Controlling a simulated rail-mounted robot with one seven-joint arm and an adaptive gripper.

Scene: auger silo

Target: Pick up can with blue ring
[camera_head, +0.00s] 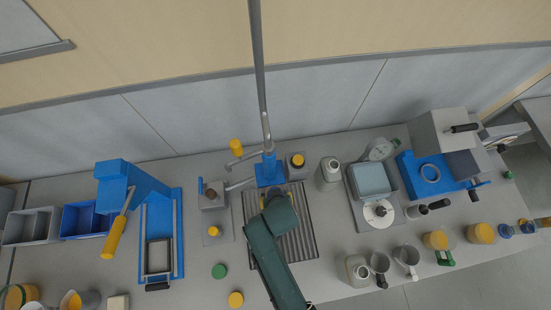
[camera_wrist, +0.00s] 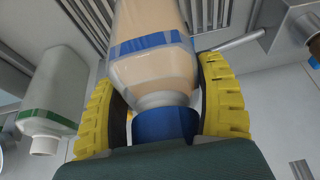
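The can with the blue ring (camera_wrist: 155,65) fills the middle of the wrist view. It has a peach body, a blue band, a pale neck and a blue cap (camera_wrist: 165,125) facing my palm. My gripper (camera_wrist: 155,75) has its yellow fingers on both sides of the can, with their tips against its shoulder, so it looks shut on it. In the head view, my arm covers the gripper and the can over the ribbed grey rack (camera_head: 305,235). A similar can with a green ring (camera_wrist: 50,90) stands apart at the left in the wrist view.
A blue post with a tall pipe (camera_head: 265,120) rises just behind my arm. A blue lever press (camera_head: 145,200) stands left, and a scale with a tray (camera_head: 370,180) stands right. Grey cans (camera_head: 328,172) and metal mugs (camera_head: 407,258) stand to the right.

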